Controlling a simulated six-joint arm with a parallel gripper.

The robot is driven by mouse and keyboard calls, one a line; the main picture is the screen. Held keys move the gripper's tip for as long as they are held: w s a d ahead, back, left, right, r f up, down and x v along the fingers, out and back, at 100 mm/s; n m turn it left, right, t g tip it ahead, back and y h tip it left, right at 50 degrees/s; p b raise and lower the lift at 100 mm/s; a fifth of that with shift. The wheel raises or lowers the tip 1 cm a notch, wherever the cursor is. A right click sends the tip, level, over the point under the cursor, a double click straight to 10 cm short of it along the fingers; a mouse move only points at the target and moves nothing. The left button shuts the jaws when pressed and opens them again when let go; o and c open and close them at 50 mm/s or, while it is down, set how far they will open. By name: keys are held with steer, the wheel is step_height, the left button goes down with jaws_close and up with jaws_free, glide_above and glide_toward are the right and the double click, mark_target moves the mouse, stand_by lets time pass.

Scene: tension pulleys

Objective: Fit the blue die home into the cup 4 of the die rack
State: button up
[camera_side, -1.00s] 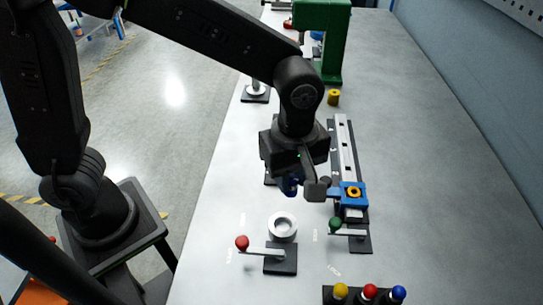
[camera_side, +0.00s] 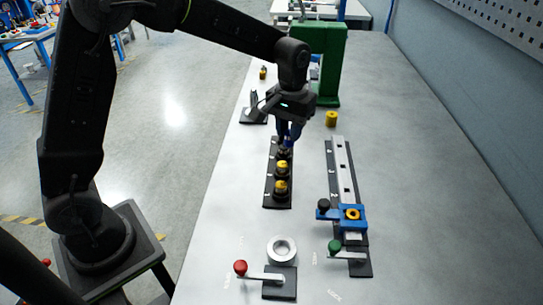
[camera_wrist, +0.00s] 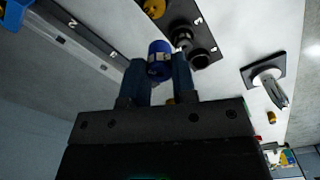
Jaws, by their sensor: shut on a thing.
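The blue die (camera_wrist: 160,58) is held between the two fingers of my gripper (camera_wrist: 158,72) in the wrist view. The black die rack (camera_side: 268,195) lies below, with yellow dies (camera_side: 281,187) in its two nearer cups. In the wrist view the rack (camera_wrist: 208,32) shows the marks 3 and 4. The cup 4 (camera_wrist: 201,58) looks dark and empty beside its mark. The die appears left of this cup, apart from it. In the side view my gripper (camera_side: 289,138) points down over the rack's far end; the die cannot be told from the fingers there.
A rail (camera_side: 342,175) with a blue carriage (camera_side: 351,218) runs right of the rack. A green press frame (camera_side: 328,60) stands behind. A yellow cylinder (camera_side: 331,119) stands near it. A red-knobbed lever (camera_side: 262,276) and a silver ring (camera_side: 282,249) are in front. The right of the table is clear.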

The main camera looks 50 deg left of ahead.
stand_by(0.3)
steer(key=w+a+r, duration=0.2)
steer(key=w+a, duration=0.5)
steer(key=a, duration=0.1)
steer(key=shift+m, duration=0.4)
steer(key=shift+s+a+f, duration=0.1)
steer(key=shift+f, duration=1.7)
steer(key=shift+s+a+f, duration=0.1)
steer(key=shift+f, duration=1.65)
steer(key=shift+f, duration=0.4)
steer(key=shift+f, duration=1)
steer(key=shift+f, duration=0.15)
steer(key=o, duration=1)
